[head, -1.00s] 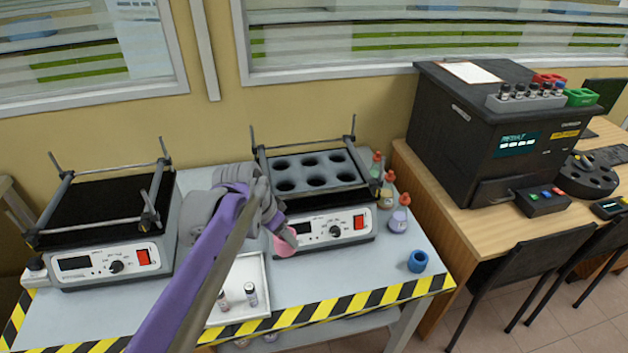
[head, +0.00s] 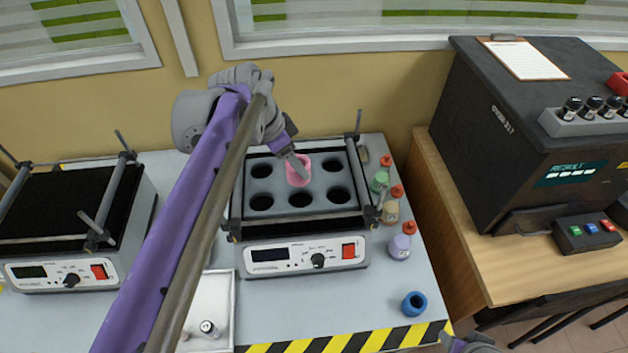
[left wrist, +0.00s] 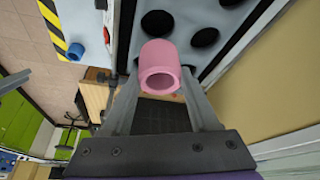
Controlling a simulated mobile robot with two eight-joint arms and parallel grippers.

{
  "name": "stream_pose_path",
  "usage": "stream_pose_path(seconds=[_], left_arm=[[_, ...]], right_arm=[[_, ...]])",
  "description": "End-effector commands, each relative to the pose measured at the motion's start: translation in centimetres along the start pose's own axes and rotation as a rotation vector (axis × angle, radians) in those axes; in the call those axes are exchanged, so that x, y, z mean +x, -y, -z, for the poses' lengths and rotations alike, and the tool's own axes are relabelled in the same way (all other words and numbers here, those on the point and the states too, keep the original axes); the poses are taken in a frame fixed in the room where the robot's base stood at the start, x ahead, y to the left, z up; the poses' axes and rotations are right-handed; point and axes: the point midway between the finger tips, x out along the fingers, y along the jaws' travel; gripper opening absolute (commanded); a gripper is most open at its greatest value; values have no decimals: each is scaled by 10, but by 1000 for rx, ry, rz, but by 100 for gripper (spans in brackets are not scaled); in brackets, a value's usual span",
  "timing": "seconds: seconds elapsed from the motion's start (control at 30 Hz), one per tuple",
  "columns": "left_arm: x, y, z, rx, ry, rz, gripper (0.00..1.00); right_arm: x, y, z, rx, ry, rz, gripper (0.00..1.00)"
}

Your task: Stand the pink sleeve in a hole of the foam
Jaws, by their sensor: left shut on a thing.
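The pink sleeve (head: 298,172) is between the fingertips of my left gripper (head: 299,168), over the back middle of the grey foam (head: 281,187). The foam has two rows of round dark holes. The back middle hole is hidden by the sleeve, and I cannot tell whether the sleeve's lower end is above it or inside it. The other holes look empty. In the left wrist view the sleeve (left wrist: 160,58) sits between both fingers, its open end toward the camera, with foam holes beyond it. My right gripper's fingers do not show.
The foam sits in a shaker (head: 300,257) with upright posts and bars around it. Several red-capped bottles (head: 390,205) stand close on its right. A blue ring (head: 414,303) lies front right. A white tray (head: 213,300) is front left; a second shaker (head: 72,225) is farther left.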

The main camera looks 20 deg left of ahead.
Motion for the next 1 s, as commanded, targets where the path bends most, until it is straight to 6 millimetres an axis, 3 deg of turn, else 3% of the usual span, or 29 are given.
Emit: stream_pose_path(seconds=[0.7,1.0], left_arm=[[86,0,-35,0,0,0,10],[93,0,-38,0,0,0,10]], right_arm=[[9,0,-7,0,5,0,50],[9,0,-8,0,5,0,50]])
